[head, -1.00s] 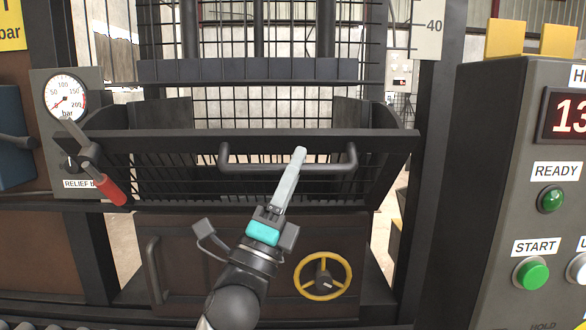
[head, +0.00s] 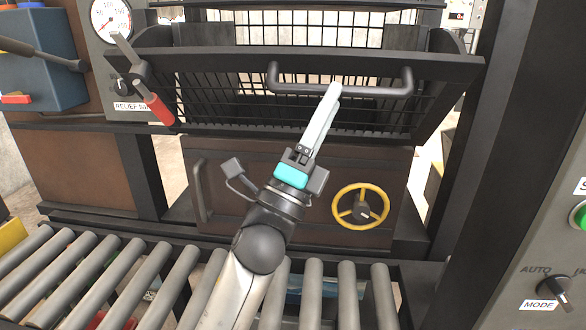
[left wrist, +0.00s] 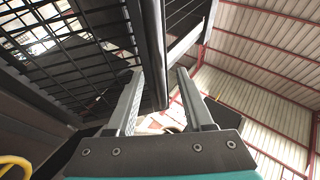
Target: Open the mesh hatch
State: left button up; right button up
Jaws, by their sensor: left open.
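The mesh hatch (head: 196,92) is a dark framed panel of wire grid, leaning outward at its top edge. A dark bar handle (head: 385,91) runs along its upper front. My left gripper (head: 333,91) reaches up from below, with its fingertips at the middle of the handle. In the left wrist view, the jaws (left wrist: 158,75) are open, and the handle bar (left wrist: 153,45) passes between the two fingers without being visibly clamped. The hatch mesh (left wrist: 70,55) shows at the left there. My right gripper is not in view.
Below the hatch are a brown panel with a yellow handwheel (head: 361,206) and a roller conveyor (head: 345,290). A red-gripped lever (head: 158,108) and a pressure gauge (head: 110,18) are at the left. A control panel (head: 560,255) stands at the right.

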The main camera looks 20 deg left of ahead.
pick_arm(q)
jog(key=b+v, duration=0.2)
jog(key=v, duration=1)
jog(key=shift+a, duration=0.35)
jog(key=shift+s+f, duration=0.1)
jog(key=shift+s, duration=0.05)
